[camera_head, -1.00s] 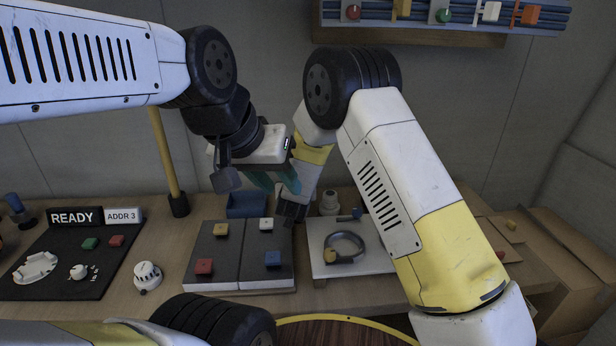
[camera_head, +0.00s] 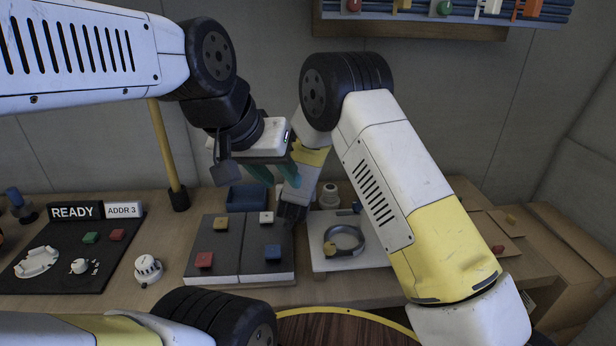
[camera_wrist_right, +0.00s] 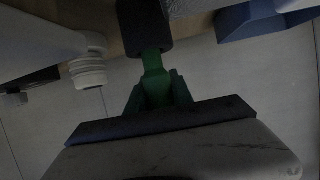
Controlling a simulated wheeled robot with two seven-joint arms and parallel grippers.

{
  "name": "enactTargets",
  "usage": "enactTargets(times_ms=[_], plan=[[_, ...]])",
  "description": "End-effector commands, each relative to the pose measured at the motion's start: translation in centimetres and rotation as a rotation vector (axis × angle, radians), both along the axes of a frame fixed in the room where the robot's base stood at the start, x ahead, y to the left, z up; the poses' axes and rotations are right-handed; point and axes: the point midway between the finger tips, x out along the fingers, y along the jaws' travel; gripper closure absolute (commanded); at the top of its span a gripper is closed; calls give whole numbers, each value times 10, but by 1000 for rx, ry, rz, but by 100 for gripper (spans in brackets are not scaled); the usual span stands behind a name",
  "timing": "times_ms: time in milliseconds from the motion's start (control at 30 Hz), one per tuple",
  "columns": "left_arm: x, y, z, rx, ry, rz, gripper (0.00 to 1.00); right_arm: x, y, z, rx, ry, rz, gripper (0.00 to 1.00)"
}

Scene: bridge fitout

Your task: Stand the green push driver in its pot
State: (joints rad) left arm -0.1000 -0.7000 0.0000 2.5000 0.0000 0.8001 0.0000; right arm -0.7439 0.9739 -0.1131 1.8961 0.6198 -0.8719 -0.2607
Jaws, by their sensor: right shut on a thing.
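My right gripper (camera_head: 290,214) is low behind the grey panel, at the lower end of the right arm. In the right wrist view its fingers (camera_wrist_right: 158,94) are shut on the green push driver (camera_wrist_right: 152,64), a narrow green piece. A dark cylinder (camera_wrist_right: 145,26) lies in line with the driver, close to the table; whether it is the pot or part of the driver I cannot tell, nor whether the driver is seated in anything. My left gripper (camera_head: 275,173), with teal fingers, is open and empty, high above the table and close to the right arm.
A grey panel (camera_head: 221,265) with coloured blocks and a white board (camera_head: 372,258) with a ring clamp lie in front. A yellow post (camera_head: 166,150) rises at left.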

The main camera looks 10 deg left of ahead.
Motion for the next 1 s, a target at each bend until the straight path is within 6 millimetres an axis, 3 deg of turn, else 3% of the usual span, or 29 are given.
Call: enactTargets(times_ms=[333, 367, 467, 1000], plan=[[0, 0, 0, 0, 0, 0, 64, 0, 0, 1, 0, -2, 0, 100], [0, 0, 0, 0, 0, 0, 64, 0, 0, 1, 0, -2, 0, 66], [0, 0, 0, 0, 0, 0, 64, 0, 0, 1, 0, -1, 0, 47], [0, 0, 0, 0, 0, 0, 64, 0, 0, 0, 0, 0, 0, 47]])
